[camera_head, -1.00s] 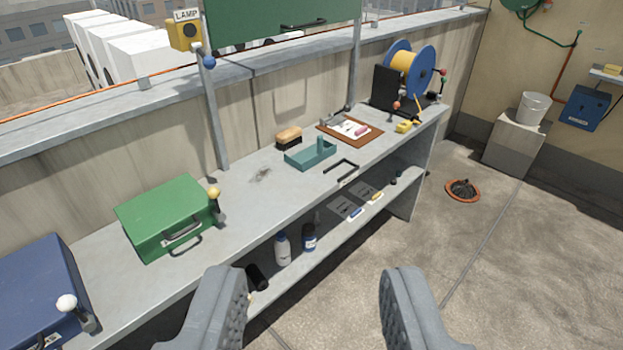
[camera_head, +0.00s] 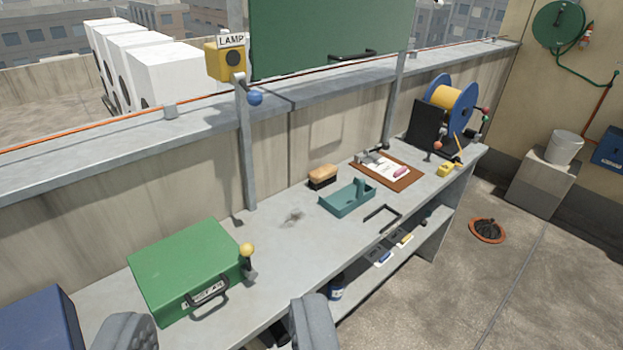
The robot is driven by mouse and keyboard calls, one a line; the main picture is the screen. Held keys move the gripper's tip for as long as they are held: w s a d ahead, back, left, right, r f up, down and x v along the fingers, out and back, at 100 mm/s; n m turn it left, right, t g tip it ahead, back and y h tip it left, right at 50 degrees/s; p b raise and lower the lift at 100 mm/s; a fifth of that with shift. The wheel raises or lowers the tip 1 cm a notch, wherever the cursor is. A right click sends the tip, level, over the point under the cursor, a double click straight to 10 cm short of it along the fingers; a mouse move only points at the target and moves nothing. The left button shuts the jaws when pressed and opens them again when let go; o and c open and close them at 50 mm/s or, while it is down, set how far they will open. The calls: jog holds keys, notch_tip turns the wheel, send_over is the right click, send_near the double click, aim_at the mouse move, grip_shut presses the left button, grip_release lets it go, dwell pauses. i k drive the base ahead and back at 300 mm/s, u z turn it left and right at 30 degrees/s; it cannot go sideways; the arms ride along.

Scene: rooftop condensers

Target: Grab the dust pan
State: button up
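The dust pan appears to be the teal, open-topped pan with a short upright grip (camera_head: 347,200). It sits on the grey workbench (camera_head: 262,262), right of a dark smudge (camera_head: 293,217) and in front of a tan-topped brush (camera_head: 322,177). My gripper (camera_head: 218,328) shows at the bottom edge, its two grey fingers wide apart with nothing between them. It is open, nearer to me than the pan and to its left in the picture. The lower parts of the fingers are cut off by the frame.
A green case (camera_head: 188,268) and a blue case (camera_head: 38,322) stand on the bench at left. A black bar handle (camera_head: 382,215), a brown clipboard (camera_head: 388,170) and a cable reel (camera_head: 452,100) lie right of the pan. A post (camera_head: 246,140) rises behind.

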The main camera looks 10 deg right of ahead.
aim_at(341, 202)
jog(key=z, duration=0.1)
jog(key=i, duration=1.5)
jog(key=z, duration=0.6)
